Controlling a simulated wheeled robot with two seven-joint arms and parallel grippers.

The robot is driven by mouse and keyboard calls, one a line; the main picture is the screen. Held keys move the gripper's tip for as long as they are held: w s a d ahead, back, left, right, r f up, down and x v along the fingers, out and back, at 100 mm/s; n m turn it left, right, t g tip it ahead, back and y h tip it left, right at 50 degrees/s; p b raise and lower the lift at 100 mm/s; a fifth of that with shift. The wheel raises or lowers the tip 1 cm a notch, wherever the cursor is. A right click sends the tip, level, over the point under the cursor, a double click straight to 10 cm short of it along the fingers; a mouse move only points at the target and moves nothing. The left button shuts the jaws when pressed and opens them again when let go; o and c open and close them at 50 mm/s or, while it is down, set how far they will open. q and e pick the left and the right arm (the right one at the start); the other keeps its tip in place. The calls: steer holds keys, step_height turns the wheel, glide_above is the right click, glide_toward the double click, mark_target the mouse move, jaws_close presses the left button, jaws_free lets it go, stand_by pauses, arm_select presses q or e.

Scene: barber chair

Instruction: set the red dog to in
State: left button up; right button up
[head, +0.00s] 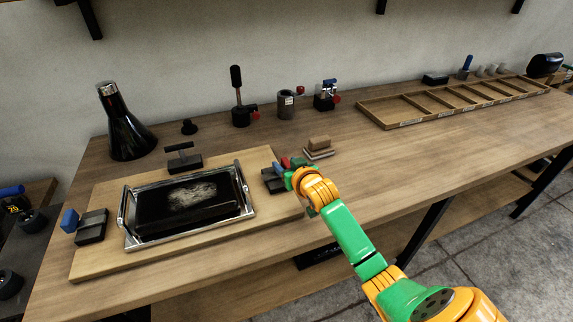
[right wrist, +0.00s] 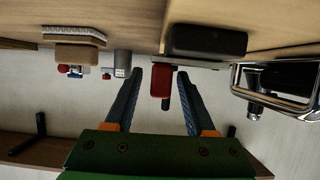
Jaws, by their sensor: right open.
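The red dog (right wrist: 161,82) shows its red block end-on in the right wrist view, between the two fingers of my right gripper (right wrist: 160,78). Its black body (right wrist: 205,42) lies just beyond the fingertips. In the head view, the dog's black body (head: 272,183) sits at the right end of the wooden board, and a bit of red shows at my right gripper (head: 289,165). My right gripper is open, with a gap visible on both sides of the red block. The gripper partly hides the dog in the head view. My left gripper is not in view.
A metal-framed tray with a black slab (head: 190,200) lies on the wooden board (head: 95,262). A blue-handled dog (head: 88,226) stands at its left. Clamps and a grey cup (head: 286,106) stand along the wall. The bench's right front is clear.

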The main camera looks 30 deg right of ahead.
steer(key=shift+s+r, duration=0.1)
steer(key=shift+c, duration=0.9)
jaws_close()
stand_by(0.4)
